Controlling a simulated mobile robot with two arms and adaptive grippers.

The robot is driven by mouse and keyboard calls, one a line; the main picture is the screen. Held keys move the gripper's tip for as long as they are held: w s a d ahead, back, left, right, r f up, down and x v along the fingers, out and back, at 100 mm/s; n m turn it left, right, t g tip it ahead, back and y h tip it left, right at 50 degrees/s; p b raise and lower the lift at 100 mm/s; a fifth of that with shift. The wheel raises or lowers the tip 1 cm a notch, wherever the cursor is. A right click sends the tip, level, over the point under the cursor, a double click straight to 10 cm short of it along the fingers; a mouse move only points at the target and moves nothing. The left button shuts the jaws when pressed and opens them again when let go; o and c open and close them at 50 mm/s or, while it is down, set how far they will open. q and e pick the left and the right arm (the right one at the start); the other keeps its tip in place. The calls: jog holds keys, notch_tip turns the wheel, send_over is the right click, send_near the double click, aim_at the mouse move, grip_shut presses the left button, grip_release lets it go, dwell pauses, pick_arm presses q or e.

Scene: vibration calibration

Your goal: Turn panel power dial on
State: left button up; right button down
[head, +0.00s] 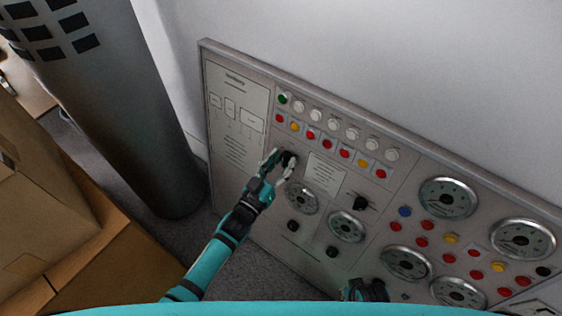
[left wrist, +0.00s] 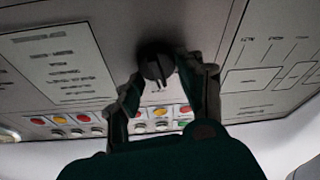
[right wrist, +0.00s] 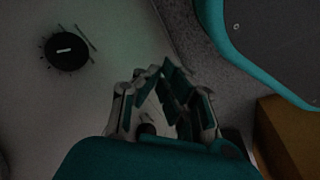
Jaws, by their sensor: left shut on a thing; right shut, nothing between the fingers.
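The control panel (head: 232,166) stands against the wall. My left gripper (head: 279,161) is at its upper left, shut on a black dial (head: 289,157). In the left wrist view, the fingers (left wrist: 157,84) sit on either side of the dial (left wrist: 155,64), whose pale pointer line shows on its face. Labels near this dial are too small to read. My right gripper (right wrist: 160,74) is shut and empty, apart from the panel. A round black knob (right wrist: 67,51) with a white mark lies to its left in the right wrist view.
Rows of coloured buttons (head: 330,142) run above the held dial. Round gauges (head: 448,198) and another black knob (head: 361,202) are to the right. A dark column (head: 125,110) and cardboard boxes (head: 45,190) stand at the left.

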pick_arm(q)
jog(key=m+h, duration=0.1)
jog(key=m, duration=0.2)
jog(key=shift+m+g, duration=0.4)
jog(key=shift+m+g+h, duration=0.3)
jog(key=shift+m+h, duration=0.1)
jog(key=shift+m, duration=0.7)
jog(key=m+g+h, duration=0.1)
jog(key=m, duration=0.4)
jog(key=shift+s+d+f+p, duration=0.1)
jog(key=shift+s+p, duration=0.05)
jog(key=shift+p, duration=0.2)
jog(key=shift+m+g, duration=0.7)
jog(key=shift+m, duration=0.9)
pick_arm(e)
jog(key=shift+s+d+f, duration=0.25)
jog(key=shift+s+f, duration=0.75)
jog(key=shift+f, duration=0.25)
jog(key=shift+s+f, duration=0.15)
jog(key=shift+s, duration=0.15)
pick_arm(q)
jog(key=o, duration=1.1)
pick_arm(e)
jog(key=shift+s, duration=0.1)
jog(key=shift+s+a, duration=0.1)
jog(key=shift+s, duration=0.05)
